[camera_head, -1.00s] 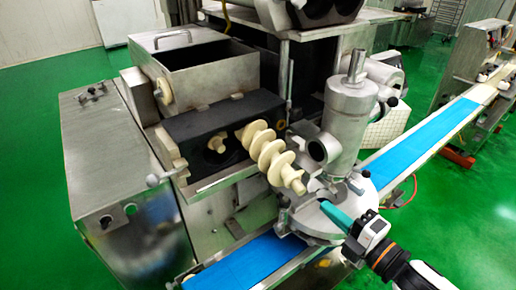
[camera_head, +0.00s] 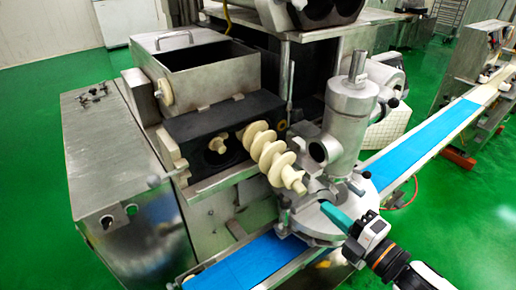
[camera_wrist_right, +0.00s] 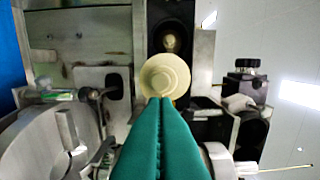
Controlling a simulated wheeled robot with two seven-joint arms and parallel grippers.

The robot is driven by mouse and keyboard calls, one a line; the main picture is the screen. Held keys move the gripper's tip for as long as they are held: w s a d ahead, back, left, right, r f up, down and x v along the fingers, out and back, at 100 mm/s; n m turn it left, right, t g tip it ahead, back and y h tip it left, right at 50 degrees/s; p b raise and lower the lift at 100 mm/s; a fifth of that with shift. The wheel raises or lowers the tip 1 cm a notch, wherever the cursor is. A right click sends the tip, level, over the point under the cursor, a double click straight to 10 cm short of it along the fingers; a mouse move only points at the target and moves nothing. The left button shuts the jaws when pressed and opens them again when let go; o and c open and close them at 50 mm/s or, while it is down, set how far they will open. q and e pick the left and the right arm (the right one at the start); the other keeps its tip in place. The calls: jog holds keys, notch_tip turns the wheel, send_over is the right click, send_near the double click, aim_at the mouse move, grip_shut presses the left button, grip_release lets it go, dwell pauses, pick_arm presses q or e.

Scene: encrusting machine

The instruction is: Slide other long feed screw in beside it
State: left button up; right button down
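A long cream feed screw (camera_head: 272,155) sticks out of the front of the black block (camera_head: 192,128), sloping down to the right, its inner end hidden in the block. Left of it, the block has a dark round opening with a cream piece (camera_head: 217,144) in it. My right gripper (camera_head: 328,206) is just off the screw's outer end. In the right wrist view its teal fingers (camera_wrist_right: 160,100) are pressed together, with nothing seen between them. The screw's round end (camera_wrist_right: 165,77) is straight ahead of the tips; I cannot tell if they touch. My left gripper is not in view.
An open metal hopper (camera_head: 200,72) stands above the block. A steel upright cylinder (camera_head: 350,110) on a round base stands close right of the screw. A blue conveyor belt (camera_head: 250,262) runs below. A steel cabinet (camera_head: 115,180) is at the left.

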jog(key=p+x, duration=0.1)
jog(key=x, duration=0.5)
jog(key=shift+w+r+p, duration=0.15)
jog(key=shift+p, duration=0.25)
dwell(0.4)
jog(key=shift+f, duration=0.3)
jog(key=b, duration=0.2)
send_near(306, 190)
jog(key=shift+d+f, duration=0.45)
jog(key=shift+w, duration=0.1)
